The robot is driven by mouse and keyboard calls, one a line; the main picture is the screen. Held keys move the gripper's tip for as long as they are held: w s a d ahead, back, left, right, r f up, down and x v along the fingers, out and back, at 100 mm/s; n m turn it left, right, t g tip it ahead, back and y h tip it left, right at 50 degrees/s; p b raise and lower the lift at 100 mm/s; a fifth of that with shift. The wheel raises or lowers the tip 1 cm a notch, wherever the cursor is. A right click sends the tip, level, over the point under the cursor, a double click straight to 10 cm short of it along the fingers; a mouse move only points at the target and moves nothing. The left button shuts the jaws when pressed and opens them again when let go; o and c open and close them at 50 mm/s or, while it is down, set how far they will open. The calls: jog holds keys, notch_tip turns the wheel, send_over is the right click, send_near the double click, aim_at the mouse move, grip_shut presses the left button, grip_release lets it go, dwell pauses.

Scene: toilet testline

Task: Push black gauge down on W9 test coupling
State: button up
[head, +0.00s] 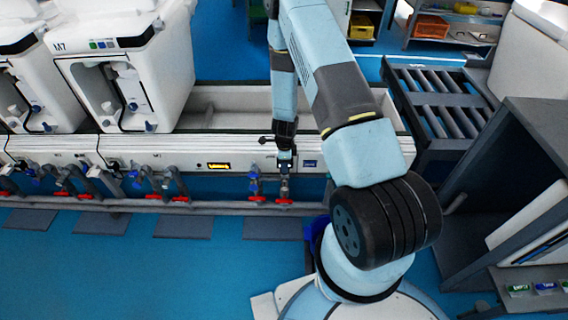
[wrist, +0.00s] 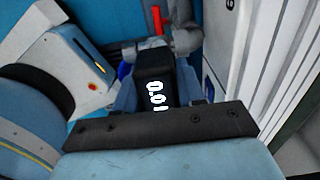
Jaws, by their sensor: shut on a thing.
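The black gauge (wrist: 153,68) with a lit display reading about 0.01 sits between the blue fingers of my gripper (wrist: 158,88) in the wrist view. My gripper is shut on it. In the head view my gripper (head: 285,153) points down at the front edge of the test line. Below it is a metal coupling (head: 284,186) with a red handle, which I take to be the W9 test coupling; its label is not readable. A grey pipe fitting (wrist: 183,41) and a red handle (wrist: 157,19) show just beyond the gauge. Whether the gauge touches the coupling is hidden.
A pipe rail (head: 230,206) with several red-handled valves runs along the bench front. White toilet units (head: 130,75) stand to the left. A roller conveyor (head: 437,98) and a dark cabinet (head: 525,150) stand to the right.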

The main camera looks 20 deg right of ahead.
jog(key=shift+f, duration=0.25)
jog(key=o, duration=1.2)
notch_tip(320, 180, up, 14)
jog(key=shift+f, duration=0.1)
dwell(0.4)
